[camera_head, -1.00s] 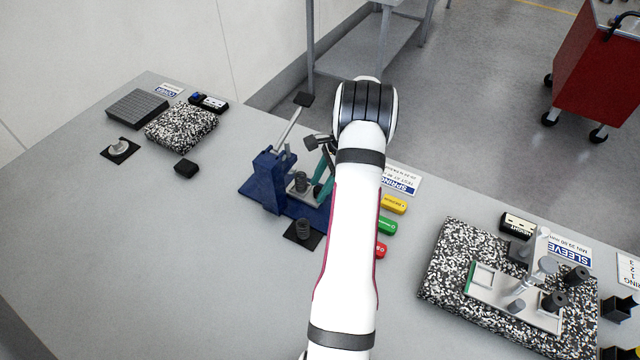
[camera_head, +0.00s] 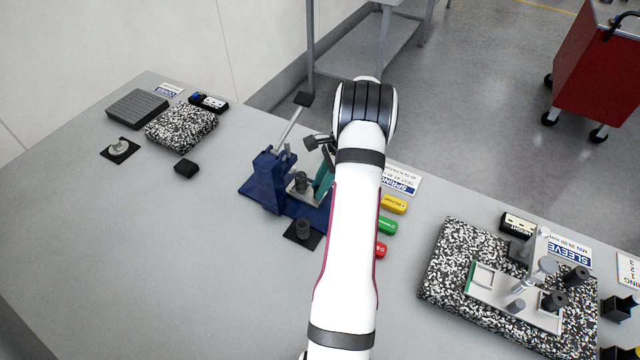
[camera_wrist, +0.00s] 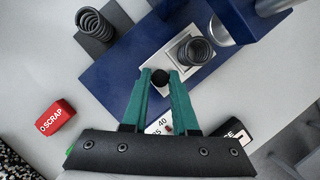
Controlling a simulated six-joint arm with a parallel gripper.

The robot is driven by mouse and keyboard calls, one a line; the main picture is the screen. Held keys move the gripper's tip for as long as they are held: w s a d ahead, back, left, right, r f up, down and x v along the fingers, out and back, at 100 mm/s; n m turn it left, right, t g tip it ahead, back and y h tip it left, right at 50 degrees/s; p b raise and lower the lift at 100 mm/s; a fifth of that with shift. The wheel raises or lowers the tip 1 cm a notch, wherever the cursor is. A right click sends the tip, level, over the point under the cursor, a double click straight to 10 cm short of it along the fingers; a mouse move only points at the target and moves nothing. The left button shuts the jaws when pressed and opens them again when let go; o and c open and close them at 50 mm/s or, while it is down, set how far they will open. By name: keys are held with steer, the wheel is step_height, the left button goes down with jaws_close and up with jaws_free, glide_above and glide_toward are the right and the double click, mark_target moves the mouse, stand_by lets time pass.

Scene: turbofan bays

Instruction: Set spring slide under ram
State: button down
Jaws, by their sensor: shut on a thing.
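The metal slide plate (camera_wrist: 186,60) lies on the blue press base (camera_wrist: 115,75), with a dark coil spring (camera_wrist: 194,50) standing upright in a cup on it. My gripper (camera_wrist: 160,78) has its teal fingers shut on the slide's round black knob (camera_wrist: 160,75). The silver ram (camera_wrist: 222,34) shows just beyond the spring; the spring sits beside it on my side, and its exact alignment is hard to tell. In the head view the blue press (camera_head: 266,180) and the spring on the slide (camera_head: 301,182) show left of my arm, which hides part of the press.
A second spring (camera_head: 303,228) stands on a black pad in front of the press. The press lever (camera_head: 288,128) is raised. Yellow (camera_head: 394,204), green (camera_head: 386,226) and red (camera_head: 379,250) blocks lie right of my arm. The table at front left is clear.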

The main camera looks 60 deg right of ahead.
mark_target(305, 184)
stand_by(0.9)
steer(key=shift+w, duration=1.85)
steer(key=c, duration=0.7)
jaws_free()
steer(key=shift+s, duration=0.1)
steer(key=v, duration=1.6)
steer(key=shift+f, duration=0.1)
